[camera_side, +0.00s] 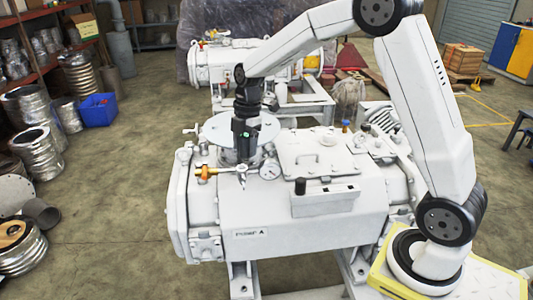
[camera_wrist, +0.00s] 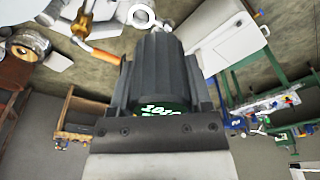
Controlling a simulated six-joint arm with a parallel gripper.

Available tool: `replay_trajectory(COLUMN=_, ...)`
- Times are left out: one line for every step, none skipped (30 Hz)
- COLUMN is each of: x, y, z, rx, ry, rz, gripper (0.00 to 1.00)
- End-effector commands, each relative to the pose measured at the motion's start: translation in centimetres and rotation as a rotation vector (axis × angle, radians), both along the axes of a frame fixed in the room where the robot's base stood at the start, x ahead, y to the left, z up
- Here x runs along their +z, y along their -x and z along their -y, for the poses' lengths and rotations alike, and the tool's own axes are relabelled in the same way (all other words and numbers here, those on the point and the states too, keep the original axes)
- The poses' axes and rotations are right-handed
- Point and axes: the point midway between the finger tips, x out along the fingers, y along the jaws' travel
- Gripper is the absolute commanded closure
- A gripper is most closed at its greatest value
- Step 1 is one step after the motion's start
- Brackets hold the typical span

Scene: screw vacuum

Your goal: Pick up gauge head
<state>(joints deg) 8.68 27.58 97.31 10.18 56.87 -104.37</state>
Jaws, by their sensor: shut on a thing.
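My gripper (camera_side: 246,118) points down over the left end of the white pump (camera_side: 300,222) in the side view. It is shut on the gauge head (camera_side: 245,134), a small dark body with a green light. I cannot tell from these frames whether the gauge head touches that fitting.
A round grey plate (camera_side: 214,131) lies behind my gripper. A second pump stands behind. Open floor lies left.

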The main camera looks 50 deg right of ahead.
Motion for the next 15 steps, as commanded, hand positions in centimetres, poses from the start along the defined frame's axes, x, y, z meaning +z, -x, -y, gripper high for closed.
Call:
replay_trajectory(x=0.8, y=0.5, z=0.0, rx=-0.001, ry=0.001, rz=0.005, gripper=1.0)
replay_trajectory(x=1.2, y=0.8, z=0.0, rx=-0.001, ry=0.001, rz=0.005, gripper=1.0)
replay_trajectory(x=1.7, y=1.3, z=-0.1, rx=-0.001, ry=0.001, rz=0.005, gripper=1.0)
replay_trajectory(x=2.1, y=1.6, z=-0.1, rx=-0.001, ry=0.001, rz=0.005, gripper=1.0)
replay_trajectory(x=2.5, y=2.0, z=-0.1, rx=-0.001, ry=0.001, rz=0.004, gripper=1.0)
replay_trajectory(x=3.1, y=2.4, z=-0.1, rx=-0.001, ry=0.001, rz=0.005, gripper=1.0)
replay_trajectory(x=3.5, y=2.7, z=-0.2, rx=-0.001, ry=0.001, rz=0.006, gripper=1.0)
replay_trajectory(x=3.9, y=3.1, z=-0.2, rx=-0.001, ry=0.001, rz=0.005, gripper=1.0)
replay_trajectory(x=4.1, y=3.7, z=-0.3, rx=-0.001, ry=0.001, rz=0.004, gripper=1.0)
replay_trajectory(x=4.3, y=4.2, z=-0.3, rx=-0.001, ry=0.001, rz=0.002, gripper=1.0)
replay_trajectory(x=4.5, y=4.7, z=-0.3, rx=0.0, ry=0.001, rz=0.003, gripper=1.0)
replay_trajectory(x=4.7, y=5.3, z=-0.4, rx=0.0, ry=0.001, rz=0.003, gripper=1.0)
replay_trajectory(x=4.9, y=5.7, z=-0.4, rx=0.0, ry=0.001, rz=0.003, gripper=1.0)
replay_trajectory(x=5.1, y=6.2, z=-0.4, rx=0.0, ry=0.001, rz=0.003, gripper=1.0)
replay_trajectory(x=5.4, y=6.7, z=-0.5, rx=0.0, ry=0.001, rz=0.003, gripper=1.0)
